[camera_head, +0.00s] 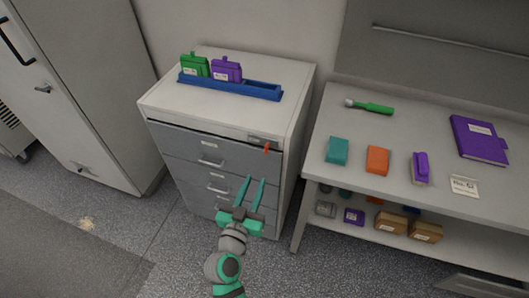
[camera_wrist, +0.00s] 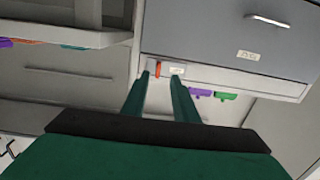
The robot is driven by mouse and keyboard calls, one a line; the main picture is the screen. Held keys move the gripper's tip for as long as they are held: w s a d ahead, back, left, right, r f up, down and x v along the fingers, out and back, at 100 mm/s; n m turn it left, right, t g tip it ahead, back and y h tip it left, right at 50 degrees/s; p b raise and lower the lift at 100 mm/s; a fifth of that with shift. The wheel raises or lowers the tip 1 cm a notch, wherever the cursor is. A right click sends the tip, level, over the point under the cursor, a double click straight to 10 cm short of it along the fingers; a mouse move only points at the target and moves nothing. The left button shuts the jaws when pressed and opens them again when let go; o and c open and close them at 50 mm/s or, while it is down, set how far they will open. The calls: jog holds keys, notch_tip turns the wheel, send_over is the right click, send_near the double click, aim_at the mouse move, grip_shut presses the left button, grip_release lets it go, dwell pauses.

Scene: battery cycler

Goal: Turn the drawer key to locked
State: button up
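The orange-red drawer key (camera_head: 266,147) sits at the top right of the grey drawer cabinet's front, just below a small label plate (camera_head: 257,139). Its handle looks close to upright in the head view. In the wrist view the key (camera_wrist: 158,69) shows between my fingertips, beside a white label (camera_wrist: 177,71). My gripper (camera_head: 256,181) is open, its two green fingers pointing up toward the key. In the head view the fingertips are below the key and apart from it. The top drawer (camera_head: 205,148) looks shut.
A blue tray (camera_head: 230,88) holding a green and a purple item stands on the cabinet top. A workbench (camera_head: 330,185) with several small items stands close on the right. A tall cabinet (camera_head: 85,80) stands at the left. The floor before the drawers is clear.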

aim_at(266, 150)
jog(key=shift+m+h, duration=0.4)
jog(key=x, duration=0.4)
jog(key=r+x, duration=0.1)
jog(key=x, duration=0.3)
jog(key=r+x, duration=0.1)
jog(key=x, duration=0.3)
jog(key=shift+w+a+r, duration=0.1)
jog(key=shift+w+a, duration=0.1)
jog(key=shift+a, duration=0.05)
grip_shut()
